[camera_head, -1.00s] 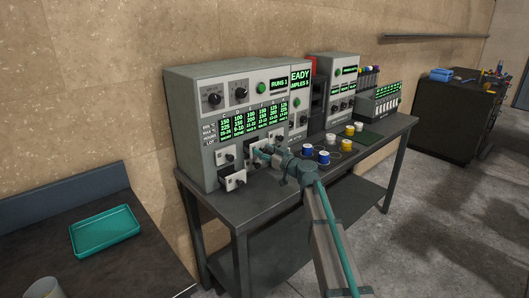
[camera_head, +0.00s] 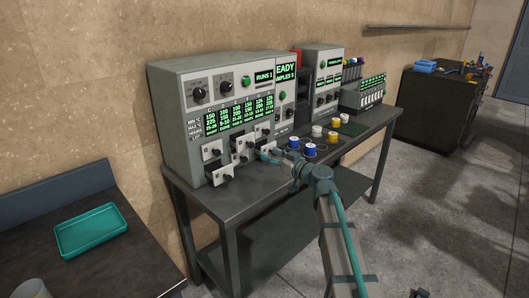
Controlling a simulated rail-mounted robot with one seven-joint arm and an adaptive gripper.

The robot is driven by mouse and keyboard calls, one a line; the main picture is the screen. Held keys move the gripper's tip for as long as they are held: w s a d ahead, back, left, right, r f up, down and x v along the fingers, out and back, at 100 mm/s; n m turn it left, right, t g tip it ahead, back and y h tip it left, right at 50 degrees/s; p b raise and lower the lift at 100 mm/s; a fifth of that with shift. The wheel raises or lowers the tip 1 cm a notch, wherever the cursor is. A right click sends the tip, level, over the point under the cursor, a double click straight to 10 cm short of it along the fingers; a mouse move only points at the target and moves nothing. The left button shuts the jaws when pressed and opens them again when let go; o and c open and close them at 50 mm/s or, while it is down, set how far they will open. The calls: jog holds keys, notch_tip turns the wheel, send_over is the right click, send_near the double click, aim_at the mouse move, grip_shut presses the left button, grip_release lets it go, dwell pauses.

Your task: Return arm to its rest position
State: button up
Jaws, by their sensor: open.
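My arm reaches up from the bottom right to the front of the grey press machine (camera_head: 178,120) on the dark bench (camera_head: 190,188). My gripper (camera_head: 262,153) is just in front of the machine's lower drawers. It is small in this view, its fingers are partly hard to make out, and I see nothing held in it. Several small drawers with black knobs, one of them a lower left drawer (camera_head: 221,176), stick out of the machine's front. I cannot tell whether the gripper touches a drawer.
Spools with blue, white and yellow tops stand right of my gripper, including a blue one (camera_head: 310,150). More instruments (camera_head: 323,75) line the bench's back. A teal tray (camera_head: 91,231) lies on the left table. Open floor lies right of the bench.

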jog(key=shift+s+d, duration=0.2)
jog(key=shift+s, duration=0.05)
